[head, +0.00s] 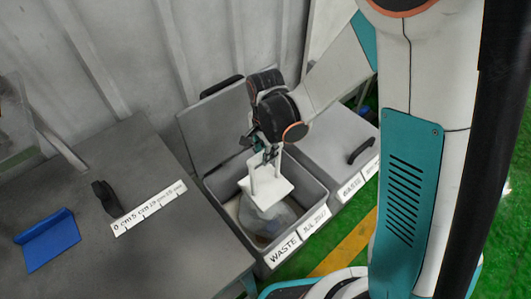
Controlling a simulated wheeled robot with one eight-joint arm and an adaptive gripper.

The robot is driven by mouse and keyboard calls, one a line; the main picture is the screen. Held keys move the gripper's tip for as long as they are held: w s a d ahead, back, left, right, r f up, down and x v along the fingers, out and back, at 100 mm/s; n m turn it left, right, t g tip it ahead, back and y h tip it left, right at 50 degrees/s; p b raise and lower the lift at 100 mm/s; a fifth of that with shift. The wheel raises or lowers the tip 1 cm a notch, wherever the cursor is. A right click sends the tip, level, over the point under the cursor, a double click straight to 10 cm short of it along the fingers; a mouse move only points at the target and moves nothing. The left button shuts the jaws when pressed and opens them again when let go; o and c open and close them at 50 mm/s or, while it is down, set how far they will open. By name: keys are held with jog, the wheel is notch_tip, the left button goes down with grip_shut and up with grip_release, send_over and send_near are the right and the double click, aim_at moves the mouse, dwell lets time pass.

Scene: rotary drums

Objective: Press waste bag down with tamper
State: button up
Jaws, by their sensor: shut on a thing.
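The tamper (265,187) is a white square plate with white uprights. My gripper (268,155) is shut on its upper part and holds it over the open waste bin (225,206). The waste bag (262,219) is pale and translucent and lies inside the bin, below the plate. The plate covers part of the bag from this view. It looks close to the bag, but I cannot tell whether they touch. The bin's front carries a WASTE label (284,249).
The bin's grey lid (208,132) stands open behind it. A closed bin (335,150) with a dark handle is to the right. On the left, a grey table (150,235) holds a blue angled piece (47,240), a black object (106,198) and a white ruler (149,208).

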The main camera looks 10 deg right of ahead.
jog(key=shift+r+p, duration=3.25)
jog(key=shift+r, duration=1.8)
jog(key=shift+d, duration=0.1)
